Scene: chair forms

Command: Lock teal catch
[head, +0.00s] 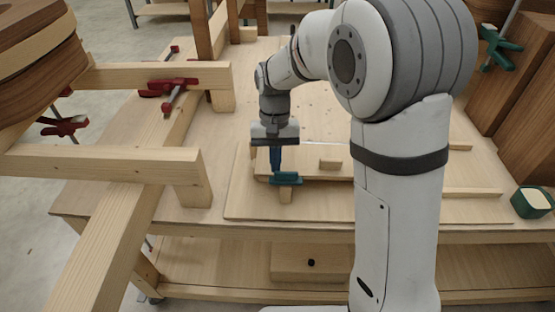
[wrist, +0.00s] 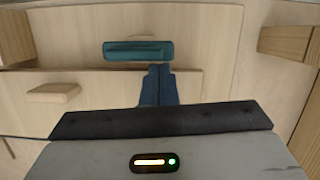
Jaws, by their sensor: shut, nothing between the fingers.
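The teal catch (head: 286,178) is a short bar near the front edge of a pale board on the workbench. In the wrist view the teal catch (wrist: 138,50) lies crosswise, just ahead of my fingertips, with a small piece of pale wood showing behind it. My gripper (head: 275,172) points down at the catch from above, its blue fingers together with nothing between them. In the wrist view my gripper (wrist: 160,68) has its tips close to the catch's right part. I cannot tell whether they touch it.
A small wooden block (head: 331,163) lies on the board right of the catch. Red clamps (head: 168,88) and wooden frame beams (head: 110,162) stand at the left. A green box (head: 532,202) sits at the bench's right edge. The board's front left is clear.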

